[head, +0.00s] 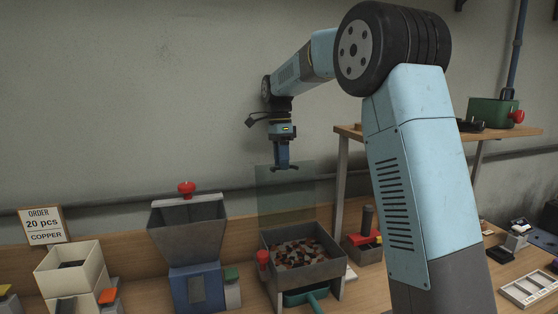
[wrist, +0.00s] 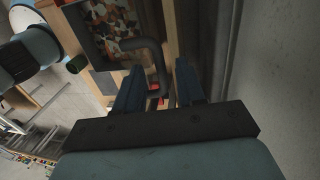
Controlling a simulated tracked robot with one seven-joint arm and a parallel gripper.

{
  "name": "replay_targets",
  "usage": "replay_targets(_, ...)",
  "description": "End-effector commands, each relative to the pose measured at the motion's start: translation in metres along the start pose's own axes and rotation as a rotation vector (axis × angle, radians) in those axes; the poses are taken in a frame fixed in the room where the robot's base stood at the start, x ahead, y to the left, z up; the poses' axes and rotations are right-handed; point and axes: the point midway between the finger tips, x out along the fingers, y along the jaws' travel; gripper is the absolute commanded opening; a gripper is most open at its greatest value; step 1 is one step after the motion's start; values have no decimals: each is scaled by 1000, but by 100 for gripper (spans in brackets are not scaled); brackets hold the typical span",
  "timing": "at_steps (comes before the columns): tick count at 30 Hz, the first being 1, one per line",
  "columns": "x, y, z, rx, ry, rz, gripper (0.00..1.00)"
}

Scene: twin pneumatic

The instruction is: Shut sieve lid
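The sieve box (head: 325,268) is a dark grey open-topped bin on the bench, holding many small brown, red and pale pieces. Its lid (head: 287,205) appears as a clear greenish panel standing upright at the back of the box, so the lid is open. My gripper (head: 285,168) points down near the lid's top edge; whether it touches the panel cannot be told. In the wrist view my gripper's two blue fingers (wrist: 160,85) are apart with nothing clearly held. The sieve's pieces (wrist: 115,22) show at the top there, beside a dark bent bar (wrist: 158,58).
A grey hopper (head: 188,232) with a red knob stands left of the sieve. A red knob (head: 263,258) is on the sieve's left side, a teal scoop-like part (head: 306,296) below it. A wooden shelf (head: 350,131) stands to the right. The wall is close behind.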

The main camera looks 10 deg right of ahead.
Motion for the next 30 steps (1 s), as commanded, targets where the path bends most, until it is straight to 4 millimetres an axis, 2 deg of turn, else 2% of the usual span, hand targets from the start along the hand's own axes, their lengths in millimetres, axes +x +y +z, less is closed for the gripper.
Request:
replay_targets(2,0,0,0,0,0,0,38)
replay_targets(14,0,0,0,-1,0,0,0)
replay_targets(27,0,0,0,-1,0,0,0)
replay_targets(28,-1,-2,9,-4,0,0,0)
replay_targets(30,-1,0,5,-2,-2,-2,0)
